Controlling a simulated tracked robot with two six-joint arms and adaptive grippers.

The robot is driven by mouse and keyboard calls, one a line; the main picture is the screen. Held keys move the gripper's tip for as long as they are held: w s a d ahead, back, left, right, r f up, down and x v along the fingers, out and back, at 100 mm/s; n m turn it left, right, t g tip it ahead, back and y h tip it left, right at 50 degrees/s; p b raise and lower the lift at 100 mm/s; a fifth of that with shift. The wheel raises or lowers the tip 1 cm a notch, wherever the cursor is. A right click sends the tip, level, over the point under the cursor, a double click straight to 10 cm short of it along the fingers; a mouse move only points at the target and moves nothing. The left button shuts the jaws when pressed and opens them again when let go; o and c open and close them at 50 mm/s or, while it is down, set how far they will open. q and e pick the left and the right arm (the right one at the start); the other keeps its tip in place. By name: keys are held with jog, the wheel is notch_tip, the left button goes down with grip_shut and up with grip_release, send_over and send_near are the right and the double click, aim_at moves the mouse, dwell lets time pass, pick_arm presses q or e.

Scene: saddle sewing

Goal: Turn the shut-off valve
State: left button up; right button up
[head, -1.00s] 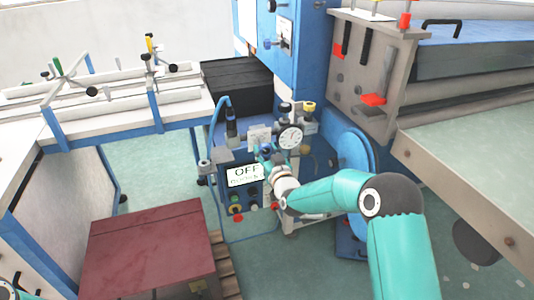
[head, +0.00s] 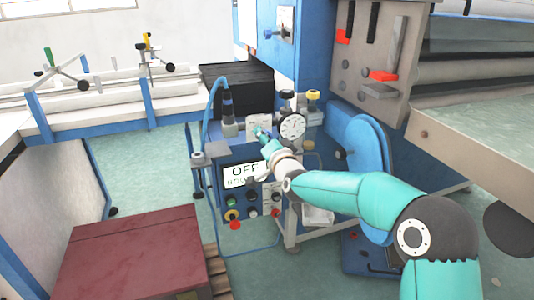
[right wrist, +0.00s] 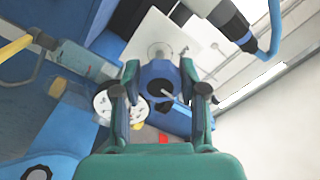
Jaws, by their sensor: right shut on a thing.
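My right gripper (head: 262,137) reaches the small machine between the pressure gauge and the blue hose fitting. In the right wrist view its fingers (right wrist: 160,70) stand on both sides of a blue knob-like part, which I take as the shut-off valve (right wrist: 160,82), and are shut on it. In the head view the gripper and arm hide the valve. The white round gauge (head: 292,126) is just right of the gripper; it also shows in the right wrist view (right wrist: 108,103), partly behind a finger. My left gripper is out of view.
Below the gripper is a control box with an OFF display (head: 246,174) and several knobs. A blue hose (head: 212,112) curves at its left. A black block (head: 238,88) stands behind. A dark red box (head: 130,255) is at front left.

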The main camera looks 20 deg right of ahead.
jog(key=m+b, duration=0.2)
jog(key=b, duration=0.1)
jog(key=m+b, duration=0.3)
jog(key=shift+d+f, duration=0.15)
jog(key=shift+f, duration=0.05)
jog(key=shift+r+m+b, duration=0.15)
jog(key=shift+m+b, duration=1.1)
jog(key=shift+m, duration=0.25)
jog(key=o, duration=1.2)
jog(key=shift+c, duration=0.2)
jog(key=shift+s, duration=0.1)
